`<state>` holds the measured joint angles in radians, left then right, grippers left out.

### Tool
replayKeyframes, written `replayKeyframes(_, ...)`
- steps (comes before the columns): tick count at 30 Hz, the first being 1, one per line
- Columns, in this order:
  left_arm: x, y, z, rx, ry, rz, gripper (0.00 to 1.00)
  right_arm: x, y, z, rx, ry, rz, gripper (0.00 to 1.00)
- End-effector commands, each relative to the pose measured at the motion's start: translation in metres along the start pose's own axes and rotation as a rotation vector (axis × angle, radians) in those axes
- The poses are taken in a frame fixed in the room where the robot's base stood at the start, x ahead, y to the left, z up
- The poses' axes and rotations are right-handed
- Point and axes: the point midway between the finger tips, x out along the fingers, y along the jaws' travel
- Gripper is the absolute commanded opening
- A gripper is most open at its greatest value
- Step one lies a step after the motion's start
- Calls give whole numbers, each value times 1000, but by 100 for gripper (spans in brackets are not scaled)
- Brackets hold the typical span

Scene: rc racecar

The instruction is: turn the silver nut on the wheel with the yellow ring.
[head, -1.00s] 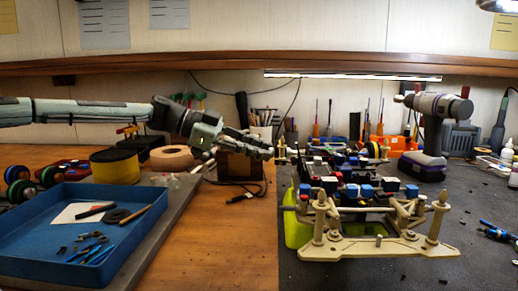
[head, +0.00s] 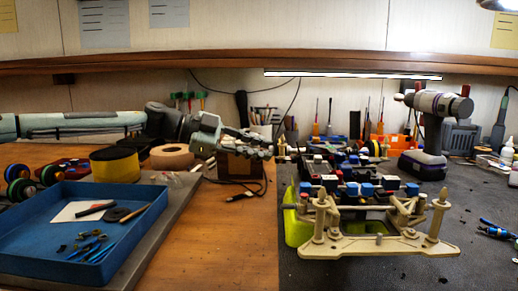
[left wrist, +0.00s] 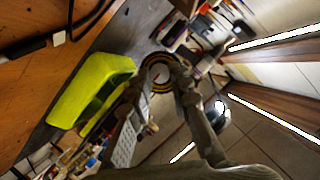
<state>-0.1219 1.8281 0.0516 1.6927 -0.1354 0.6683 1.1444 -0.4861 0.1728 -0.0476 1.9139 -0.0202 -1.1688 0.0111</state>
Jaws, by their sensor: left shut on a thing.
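The car (head: 345,185) stands on a beige stand on the dark mat, its parts white, black, red and blue. My left gripper (head: 274,152) reaches from the left to the car's far left corner. The wheel with the yellow ring (left wrist: 152,88) lies ahead of the fingers in the left wrist view, black with thin yellow circles. My left fingertips (left wrist: 158,78) are shut at the wheel's centre, on the silver nut, which they mostly hide. Another wheel with a yellow ring (head: 374,149) shows at the car's far right. My right gripper is not in view.
A blue tray (head: 40,200) with small tools and parts is at the left. A power drill (head: 432,125) stands back right. A lime-green piece (left wrist: 90,88) is beside the car.

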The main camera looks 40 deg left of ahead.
Motion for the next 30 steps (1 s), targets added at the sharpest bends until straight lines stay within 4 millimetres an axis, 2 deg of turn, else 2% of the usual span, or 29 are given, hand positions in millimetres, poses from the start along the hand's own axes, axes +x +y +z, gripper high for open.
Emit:
replayKeyframes(2, 0, 0, 0, 0, 1, 0, 0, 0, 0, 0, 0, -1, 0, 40)
replayKeyframes(3, 0, 0, 0, 0, 1, 0, 21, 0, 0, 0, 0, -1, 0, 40)
replayKeyframes(8, 0, 0, 0, -1, 1, 0, 40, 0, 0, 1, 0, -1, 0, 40)
replayKeyframes(20, -3, -1, 0, 0, 0, -1, 41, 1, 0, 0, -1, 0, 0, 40)
replayKeyframes(30, -32, -2, -2, 4, 1, -4, 41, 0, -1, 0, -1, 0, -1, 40)
